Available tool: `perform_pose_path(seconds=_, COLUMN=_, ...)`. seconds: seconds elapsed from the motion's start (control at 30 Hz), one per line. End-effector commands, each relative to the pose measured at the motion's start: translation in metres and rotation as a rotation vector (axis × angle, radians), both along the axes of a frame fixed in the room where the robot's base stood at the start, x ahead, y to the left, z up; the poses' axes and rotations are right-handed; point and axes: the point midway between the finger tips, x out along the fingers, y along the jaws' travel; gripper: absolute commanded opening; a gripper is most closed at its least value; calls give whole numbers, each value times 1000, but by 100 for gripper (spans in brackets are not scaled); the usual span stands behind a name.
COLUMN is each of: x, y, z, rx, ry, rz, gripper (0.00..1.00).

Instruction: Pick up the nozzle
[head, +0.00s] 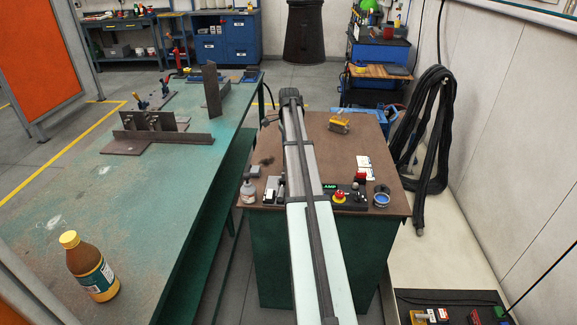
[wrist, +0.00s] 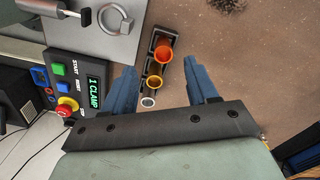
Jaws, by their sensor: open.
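In the wrist view a dark holder (wrist: 151,68) lies on the brown tabletop with round pieces in a row. My gripper (wrist: 165,80) is open, one blue finger on each side of the row. Nothing is held, and the height above the holder is unclear. In the head view my arm hides the holder and the fingers.
A control box (wrist: 75,85) with a CLAMP display and a metal plate with a ring (wrist: 112,20) sit left of the fingers. In the head view the brown bench (head: 375,150) holds a yellow object (head: 340,124) and a blue tin (head: 381,200). Its far right is mostly clear.

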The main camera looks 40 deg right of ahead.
Motion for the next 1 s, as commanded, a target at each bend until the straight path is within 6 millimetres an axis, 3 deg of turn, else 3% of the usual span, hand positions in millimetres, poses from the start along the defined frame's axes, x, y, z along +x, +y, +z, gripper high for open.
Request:
perform_pose_path(seconds=0.37, x=1, y=0, z=-20, rx=0, ry=0, rz=1, gripper=58)
perform_pose_path(seconds=0.73, x=5, y=-1, z=-62, rx=0, ry=-1, rz=1, gripper=58)
perform_pose_path(seconds=1.0, x=5, y=-1, z=-65, rx=-1, ry=-2, rz=1, gripper=56)
